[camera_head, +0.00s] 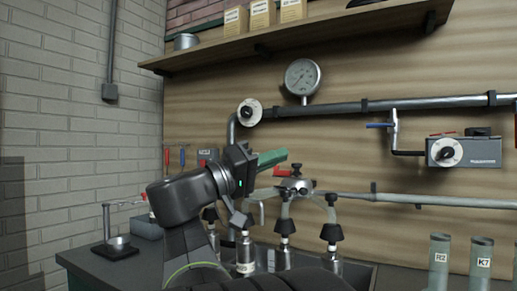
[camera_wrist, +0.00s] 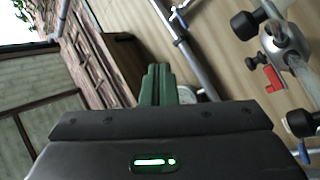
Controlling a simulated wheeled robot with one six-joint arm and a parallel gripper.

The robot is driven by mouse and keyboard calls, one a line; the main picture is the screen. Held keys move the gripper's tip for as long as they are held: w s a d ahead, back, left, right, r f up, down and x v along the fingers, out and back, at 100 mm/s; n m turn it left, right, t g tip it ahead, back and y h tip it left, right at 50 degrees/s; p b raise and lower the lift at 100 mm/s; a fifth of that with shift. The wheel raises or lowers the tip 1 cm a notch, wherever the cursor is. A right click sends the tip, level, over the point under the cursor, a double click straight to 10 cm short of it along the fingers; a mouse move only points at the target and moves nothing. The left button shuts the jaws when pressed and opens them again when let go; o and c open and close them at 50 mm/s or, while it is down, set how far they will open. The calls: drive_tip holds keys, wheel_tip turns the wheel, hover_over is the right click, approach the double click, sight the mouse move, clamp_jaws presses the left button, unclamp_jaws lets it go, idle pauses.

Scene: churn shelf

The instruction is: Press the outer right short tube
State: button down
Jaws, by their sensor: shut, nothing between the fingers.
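A metal claw (camera_head: 294,184) with a red lever (camera_head: 283,172) hangs in front of the wood wall. Pale short tubes curve down from it to black-topped metal cups. The outer right short tube (camera_head: 331,213) bends down to the rightmost cup (camera_head: 332,236). My gripper (camera_head: 284,154) has green fingers, shut and empty, pointing right, above and left of the claw, apart from the tubes. In the wrist view the fingers (camera_wrist: 158,72) show at the centre; the claw (camera_wrist: 287,42) and red lever (camera_wrist: 273,78) are at the right. Which tube shows there I cannot tell.
A pipe with a pressure gauge (camera_head: 302,76) runs along the wall above. A lower pipe (camera_head: 430,200) runs right from the claw. A grey box with a dial (camera_head: 463,152) hangs at right. Labelled cylinders R2 (camera_head: 438,262) and K7 (camera_head: 481,258) stand at front right. A shelf (camera_head: 330,36) is overhead.

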drive_tip(key=shift+a+f, duration=0.3)
drive_tip(key=shift+a, duration=0.35)
drive_tip(key=shift+d, duration=0.15)
drive_tip(key=d+r+b, duration=0.1)
drive_tip(key=d+b, duration=0.1)
drive_tip(key=d, duration=0.7)
drive_tip(key=shift+w+r, duration=0.2)
